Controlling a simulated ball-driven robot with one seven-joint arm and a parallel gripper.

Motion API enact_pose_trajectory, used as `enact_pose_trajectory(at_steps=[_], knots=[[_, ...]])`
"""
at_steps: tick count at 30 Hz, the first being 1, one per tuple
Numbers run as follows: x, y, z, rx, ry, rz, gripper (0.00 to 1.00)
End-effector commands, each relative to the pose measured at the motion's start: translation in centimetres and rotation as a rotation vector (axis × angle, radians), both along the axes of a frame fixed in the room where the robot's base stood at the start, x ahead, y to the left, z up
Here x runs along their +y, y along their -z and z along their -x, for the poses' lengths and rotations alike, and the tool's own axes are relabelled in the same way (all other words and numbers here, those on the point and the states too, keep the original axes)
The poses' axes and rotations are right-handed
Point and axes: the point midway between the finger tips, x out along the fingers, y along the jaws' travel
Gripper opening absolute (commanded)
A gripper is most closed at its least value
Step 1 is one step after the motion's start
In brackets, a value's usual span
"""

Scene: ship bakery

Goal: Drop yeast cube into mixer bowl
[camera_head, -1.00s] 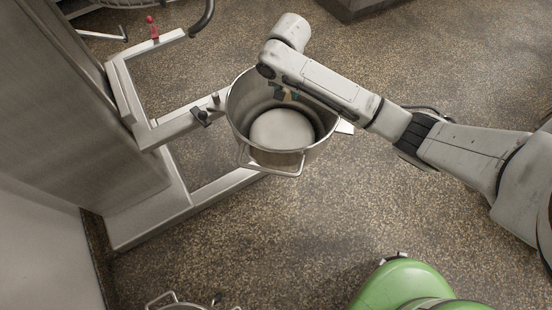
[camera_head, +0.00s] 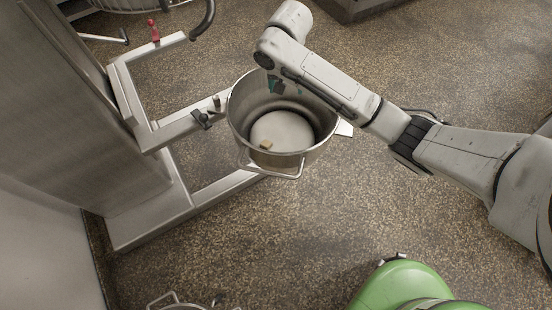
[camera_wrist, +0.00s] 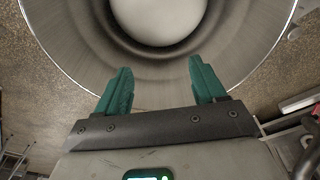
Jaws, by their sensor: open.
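The yeast cube (camera_head: 266,144) is a small tan block inside the steel mixer bowl (camera_head: 240,117), on the pale bottom near the front side. The bowl also shows in the wrist view (camera_wrist: 75,60), where the cube is not visible. My gripper (camera_wrist: 158,78) has two green fingers, spread apart with nothing between them. In the head view my gripper (camera_head: 277,86) is over the back part of the bowl, partly hidden by my arm. The cube lies apart from the fingers.
The bowl sits at the mixer's metal frame (camera_head: 170,128), which has a red-knobbed lever (camera_head: 154,32) at the back left. A green rounded object (camera_head: 405,285) and another metal pot's rim (camera_head: 180,302) are at the front. Open speckled floor (camera_head: 300,230) lies between.

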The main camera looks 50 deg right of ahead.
Motion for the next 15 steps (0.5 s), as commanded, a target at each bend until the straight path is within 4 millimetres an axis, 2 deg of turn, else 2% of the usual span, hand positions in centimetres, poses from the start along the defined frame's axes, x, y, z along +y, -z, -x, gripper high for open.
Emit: enact_pose_trajectory(at_steps=[1, 6, 10, 15], knots=[[0.2, -1.3, 0.1, -0.002, 0.0, -0.002, 0.7], [0.6, -4.2, 0.4, -0.001, -0.002, -0.002, 0.7], [0.7, -5.6, 0.5, 0.0, -0.002, -0.001, 0.7], [0.7, -6.3, 0.7, 0.002, 0.0, -0.001, 0.7]])
